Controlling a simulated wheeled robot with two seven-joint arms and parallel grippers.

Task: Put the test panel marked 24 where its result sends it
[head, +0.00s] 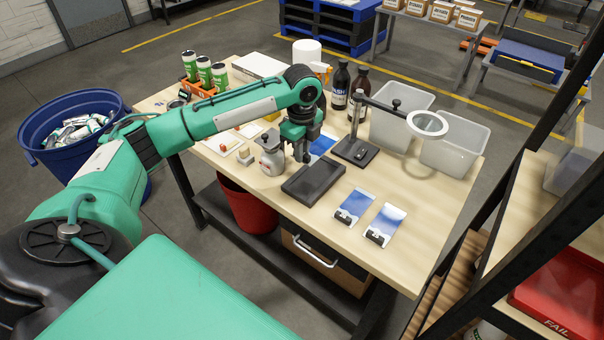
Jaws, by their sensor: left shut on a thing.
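My left gripper (303,156) points down above the far edge of a dark shallow tray (313,182). It is shut, and a blue and white test panel (323,145) shows just behind its fingers, seemingly held by its near end; the fingers hide that end. Two similar panels, a left one (353,207) and a right one (385,222), lie on the table at the right, each with a black clip at its near end. No number can be read on any panel. A red bin marked FAIL (555,325) is on the rack at lower right. My right gripper is not in view.
A blue waste tub (75,152) is at left, a red bucket (246,208) under the table.

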